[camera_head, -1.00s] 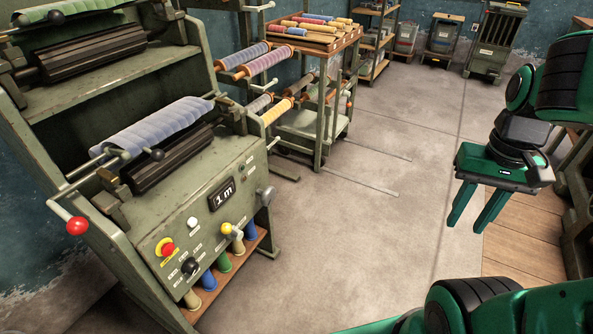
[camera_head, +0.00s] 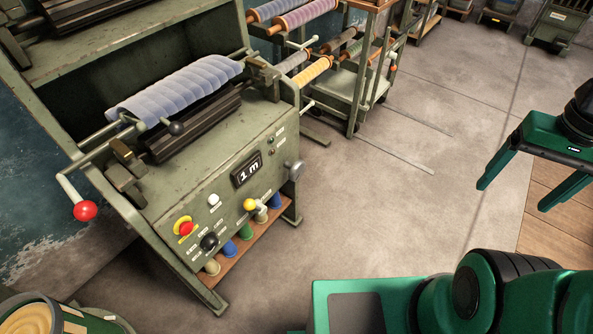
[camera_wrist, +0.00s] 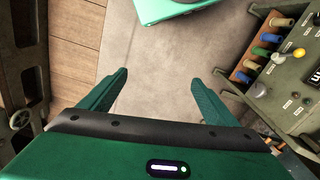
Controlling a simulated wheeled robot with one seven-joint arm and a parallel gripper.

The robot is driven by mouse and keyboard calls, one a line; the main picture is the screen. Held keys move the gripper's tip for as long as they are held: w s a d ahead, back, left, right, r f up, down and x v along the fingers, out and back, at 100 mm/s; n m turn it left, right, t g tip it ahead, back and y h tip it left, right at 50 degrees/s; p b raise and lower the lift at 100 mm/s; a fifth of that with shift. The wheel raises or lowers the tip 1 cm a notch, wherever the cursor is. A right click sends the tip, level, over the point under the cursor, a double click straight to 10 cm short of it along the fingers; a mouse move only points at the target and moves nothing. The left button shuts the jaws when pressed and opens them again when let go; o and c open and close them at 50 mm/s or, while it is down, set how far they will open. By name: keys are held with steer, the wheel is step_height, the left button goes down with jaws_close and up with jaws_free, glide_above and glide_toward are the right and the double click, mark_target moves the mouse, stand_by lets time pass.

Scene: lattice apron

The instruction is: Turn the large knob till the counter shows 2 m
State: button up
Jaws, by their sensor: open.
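The counter (camera_head: 247,169) on the green machine's sloped panel reads "1 m". A grey round knob (camera_head: 294,170) sticks out at the panel's right end. A smaller black knob (camera_head: 209,242) with labels around it sits at the panel's lower left. I cannot tell for certain which is the large knob. My gripper (camera_head: 515,196) is open and empty, well to the right of the machine, above the floor. In the wrist view its spread fingers (camera_wrist: 158,77) hold nothing, and the counter (camera_wrist: 315,78) is partly cut off at the right edge.
The panel also carries a red button (camera_head: 186,229), a yellow-tipped lever (camera_head: 250,204) and a white button (camera_head: 213,200). A red-balled crank (camera_head: 85,211) juts out left. A spool rack (camera_head: 352,95) stands behind. The concrete floor (camera_head: 390,215) between gripper and machine is clear.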

steer(key=w+a+f+n+t, duration=0.15)
steer(key=w+f+n, duration=0.3)
steer(key=w, duration=0.55)
steer(key=n+t+y, duration=0.4)
steer(key=n+y, duration=0.3)
steer(key=n, duration=0.4)
glide_toward(300, 170)
steer(key=x, duration=1.1)
steer(key=shift+w+f, duration=0.1)
steer(key=shift+w, duration=0.05)
